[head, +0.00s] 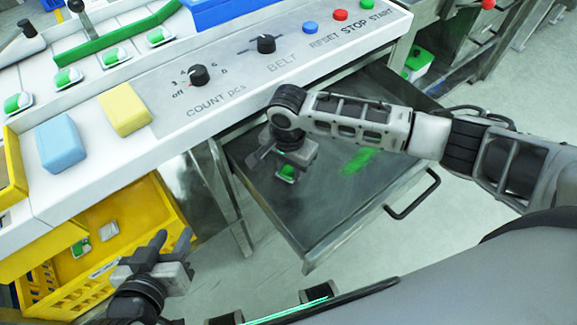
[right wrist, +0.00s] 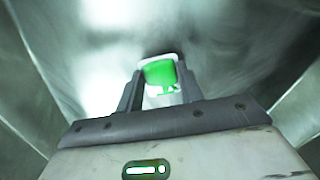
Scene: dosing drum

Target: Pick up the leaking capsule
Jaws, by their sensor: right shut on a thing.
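The capsule (head: 287,173), green and white, is low inside the open metal drawer (head: 330,205). My right gripper (head: 281,166) reaches down into the drawer and is shut on this capsule. In the right wrist view the capsule (right wrist: 160,74) sits between the two dark fingertips (right wrist: 160,88), its green side showing. A green smear (head: 357,160) lies on the drawer floor to the right of the gripper. My left gripper (head: 170,243) is open and empty, over the front of the yellow crate (head: 165,205).
The control panel (head: 240,75) with knobs and buttons overhangs the drawer. A blue block (head: 60,144) and a yellow block (head: 124,109) lie on the counter. Several green-white capsules (head: 68,78) sit on the machine top. The drawer handle (head: 413,198) sticks out at the right.

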